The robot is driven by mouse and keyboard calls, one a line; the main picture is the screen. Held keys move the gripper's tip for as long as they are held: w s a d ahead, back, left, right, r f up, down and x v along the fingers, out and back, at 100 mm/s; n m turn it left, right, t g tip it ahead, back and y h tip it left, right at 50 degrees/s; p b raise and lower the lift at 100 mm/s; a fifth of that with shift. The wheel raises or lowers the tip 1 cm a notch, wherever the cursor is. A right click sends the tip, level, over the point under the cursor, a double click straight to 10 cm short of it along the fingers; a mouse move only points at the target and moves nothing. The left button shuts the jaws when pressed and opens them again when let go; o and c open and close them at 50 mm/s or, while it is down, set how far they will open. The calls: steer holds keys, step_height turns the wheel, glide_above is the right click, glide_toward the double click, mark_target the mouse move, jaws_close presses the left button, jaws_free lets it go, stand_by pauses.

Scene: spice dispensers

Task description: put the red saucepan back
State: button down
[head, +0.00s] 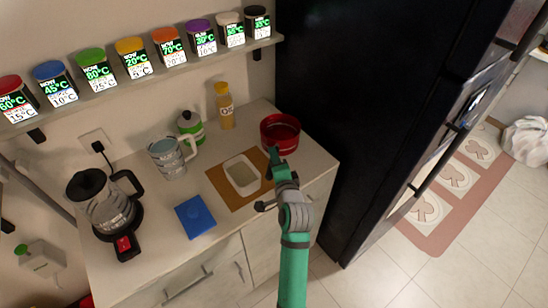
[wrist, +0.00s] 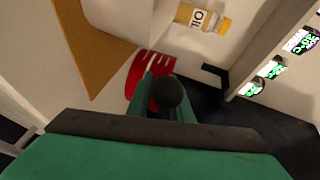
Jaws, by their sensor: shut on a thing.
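The red saucepan (head: 281,133) is at the right end of the counter, close to the black fridge. It looks upright, and I cannot tell whether its base touches the counter. My gripper (head: 272,158) reaches in from the front and is shut on the saucepan's handle. In the wrist view the dark round handle end lies between the fingers of my gripper (wrist: 165,92). Part of the red saucepan (wrist: 140,72) shows beyond them; the rest is hidden.
A brown mat (head: 217,180) with a white dish (head: 242,188) lies left of the saucepan. The fridge (head: 350,110) blocks the right; a spice shelf (head: 160,77) hangs above.

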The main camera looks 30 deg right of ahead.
steer(key=c, duration=2)
jaws_free()
steer(key=shift+f, duration=0.15)
steer(key=o, duration=0.4)
steer(key=v, duration=1.2)
steer(key=shift+r, duration=0.2)
